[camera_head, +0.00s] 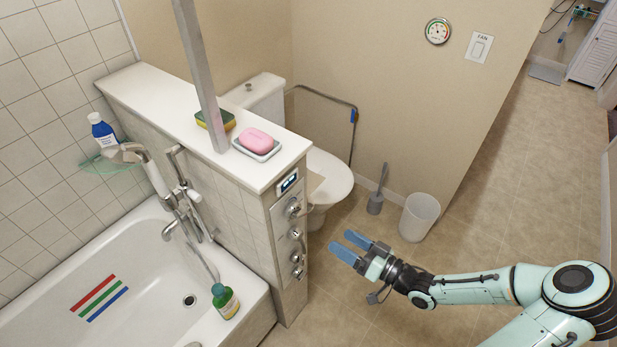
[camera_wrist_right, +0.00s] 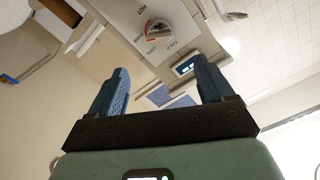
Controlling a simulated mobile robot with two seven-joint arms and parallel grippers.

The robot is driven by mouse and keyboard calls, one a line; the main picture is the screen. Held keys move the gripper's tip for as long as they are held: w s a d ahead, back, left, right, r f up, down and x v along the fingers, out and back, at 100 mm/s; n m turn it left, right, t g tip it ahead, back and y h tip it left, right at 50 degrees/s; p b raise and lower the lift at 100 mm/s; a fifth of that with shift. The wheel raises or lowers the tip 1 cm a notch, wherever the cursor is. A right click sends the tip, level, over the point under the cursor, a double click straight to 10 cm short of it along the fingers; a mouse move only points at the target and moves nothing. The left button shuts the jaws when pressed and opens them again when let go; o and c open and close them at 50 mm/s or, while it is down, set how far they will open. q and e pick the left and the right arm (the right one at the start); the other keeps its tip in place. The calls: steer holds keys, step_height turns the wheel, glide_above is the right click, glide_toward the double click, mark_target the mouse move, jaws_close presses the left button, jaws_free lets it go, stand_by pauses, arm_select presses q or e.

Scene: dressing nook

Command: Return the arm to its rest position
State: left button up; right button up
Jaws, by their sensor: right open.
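My right gripper (camera_head: 350,247) is open and empty in the head view, in free space to the right of the tiled half wall's end. Its two blue fingers point up and left, and they also show spread apart in the right wrist view (camera_wrist_right: 165,90). Nothing is between the fingertips. My right arm (camera_head: 480,287) comes in from the right, bent at the elbow, above the tan tiled floor. My left gripper is not in the head view.
Knobs on a panel (camera_head: 294,235) at the half wall's end are near the gripper. A white bin (camera_head: 419,217), a toilet brush (camera_head: 376,200) and the toilet (camera_head: 328,178) stand behind it. A pink soap (camera_head: 257,141) lies on the ledge (camera_head: 160,97). Floor at the right is clear.

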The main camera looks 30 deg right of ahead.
steer(key=a+f+m+g, duration=0.2)
steer(key=a+f+g, duration=0.2)
steer(key=a+f, duration=0.45)
steer(key=a+f+m+g, duration=0.2)
steer(key=a+f+g, duration=0.3)
steer(key=f, duration=0.7)
steer(key=s+a+f+g+h, duration=0.1)
steer(key=s+a+f+g, duration=0.1)
steer(key=s+f+g, duration=0.2)
steer(key=s+a+f+n+g+h, duration=0.1)
steer(key=s+a+f+g+h, duration=0.1)
steer(key=s+f, duration=0.4)
steer(key=s+a+g, duration=0.1)
steer(key=s+g, duration=0.1)
steer(key=s, duration=0.3)
steer(key=shift+s+f, duration=0.15)
steer(key=shift+s, duration=0.15)
